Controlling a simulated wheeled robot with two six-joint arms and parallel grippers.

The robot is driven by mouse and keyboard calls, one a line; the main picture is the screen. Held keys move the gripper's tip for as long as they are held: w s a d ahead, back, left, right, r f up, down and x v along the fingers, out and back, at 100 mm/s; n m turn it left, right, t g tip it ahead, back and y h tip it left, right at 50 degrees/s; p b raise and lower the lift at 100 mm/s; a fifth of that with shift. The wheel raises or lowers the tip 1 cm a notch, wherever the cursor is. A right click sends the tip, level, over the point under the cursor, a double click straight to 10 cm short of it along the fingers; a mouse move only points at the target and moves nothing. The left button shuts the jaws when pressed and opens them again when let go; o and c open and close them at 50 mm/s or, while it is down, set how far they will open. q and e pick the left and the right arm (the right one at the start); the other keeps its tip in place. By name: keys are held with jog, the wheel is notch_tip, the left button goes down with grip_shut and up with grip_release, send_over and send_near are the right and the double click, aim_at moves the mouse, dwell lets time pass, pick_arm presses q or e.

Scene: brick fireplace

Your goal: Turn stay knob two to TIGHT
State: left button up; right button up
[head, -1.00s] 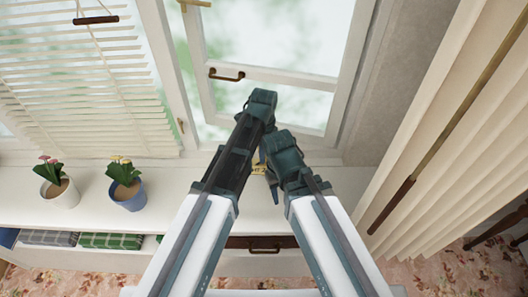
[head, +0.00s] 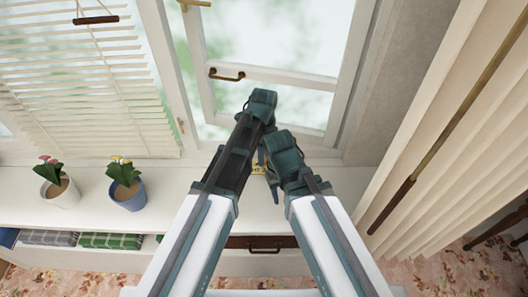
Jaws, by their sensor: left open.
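A small yellow label (head: 258,169) with dark letters lies on the white sill, partly covered by my arms; only a few letters show. No stay knob can be clearly made out; that spot is hidden behind my arms. My left arm reaches up the middle, its dark wrist in front of the window. My left gripper (head: 268,176) is open, mostly hidden, with dark parts showing between the arms close to the label. Whether it touches anything cannot be told. My right arm lies close beside it; its gripper's fingers cannot be made out.
Two flower pots, one white (head: 62,194) and one blue (head: 128,197), stand on the sill at left. Blinds (head: 80,90) hang at left, a curtain (head: 440,130) at right.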

pick_arm(q)
jog(key=shift+r, duration=0.1)
notch_tip(320, 180, up, 14)
jog(key=p, duration=1.3)
jog(key=shift+f+p, duration=0.2)
jog(key=shift+p, duration=0.2)
jog(key=s+a+n, duration=0.5)
jog(key=a+n, duration=0.4)
jog(key=n, duration=0.2)
jog(key=s+a+n, duration=0.6)
jog(key=a+n, duration=0.2)
jog(key=n, duration=0.2)
jog(key=s+d+f+m+y+b, duration=0.1)
jog(key=s+d+f+m+b, duration=0.2)
jog(key=d, duration=0.7)
notch_tip(320, 180, down, 3)
jog(key=s+b, duration=0.2)
jog(key=b, duration=0.1)
jog(key=shift+s+d+m, duration=0.3)
